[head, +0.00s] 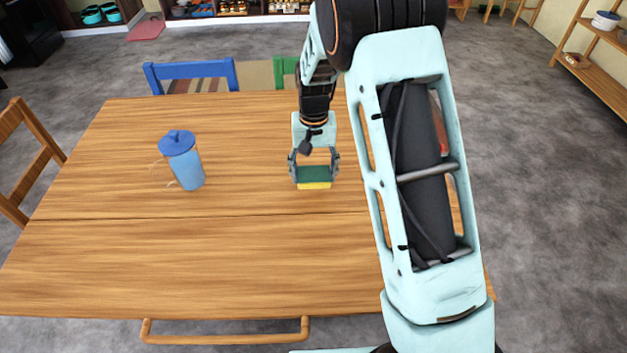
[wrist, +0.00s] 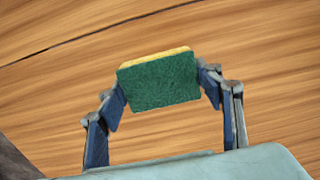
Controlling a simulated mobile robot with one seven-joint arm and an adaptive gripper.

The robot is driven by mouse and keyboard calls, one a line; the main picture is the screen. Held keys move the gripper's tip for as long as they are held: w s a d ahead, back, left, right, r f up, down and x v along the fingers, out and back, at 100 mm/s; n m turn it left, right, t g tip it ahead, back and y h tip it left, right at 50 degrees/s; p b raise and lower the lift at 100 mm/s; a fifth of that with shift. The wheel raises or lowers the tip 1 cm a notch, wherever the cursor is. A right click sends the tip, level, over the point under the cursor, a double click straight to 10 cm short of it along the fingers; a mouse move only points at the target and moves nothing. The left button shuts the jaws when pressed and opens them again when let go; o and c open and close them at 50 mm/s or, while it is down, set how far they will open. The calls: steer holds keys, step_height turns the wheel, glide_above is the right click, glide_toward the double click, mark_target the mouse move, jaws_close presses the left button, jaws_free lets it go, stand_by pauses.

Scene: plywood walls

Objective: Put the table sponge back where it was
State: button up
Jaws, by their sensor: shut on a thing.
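The sponge (head: 314,177), green on one face and yellow on the other, is between the two fingers of my gripper (head: 314,168) over the wooden table (head: 180,255). In the wrist view the sponge (wrist: 160,82) shows its green face, with a thin yellow strip along its far edge. The fingers of my gripper (wrist: 165,90) touch its two short ends. I cannot tell for sure whether the sponge touches the tabletop or hangs just above it.
A blue pitcher with a lid (head: 185,165) stands on the table left of my gripper. A blue chair (head: 192,75) and a green chair (head: 286,70) stand at the far edge, a wooden chair (head: 28,150) at the left. The table's front middle is clear.

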mark_target(314, 181)
steer(key=shift+w+f, duration=0.3)
steer(key=shift+f, duration=0.05)
steer(key=shift+w+f, duration=0.1)
steer(key=shift+f, duration=1.55)
steer(key=shift+f, duration=0.15)
steer(key=o, duration=1.1)
step_height(314, 181, up, 12)
steer(key=shift+r, duration=0.2)
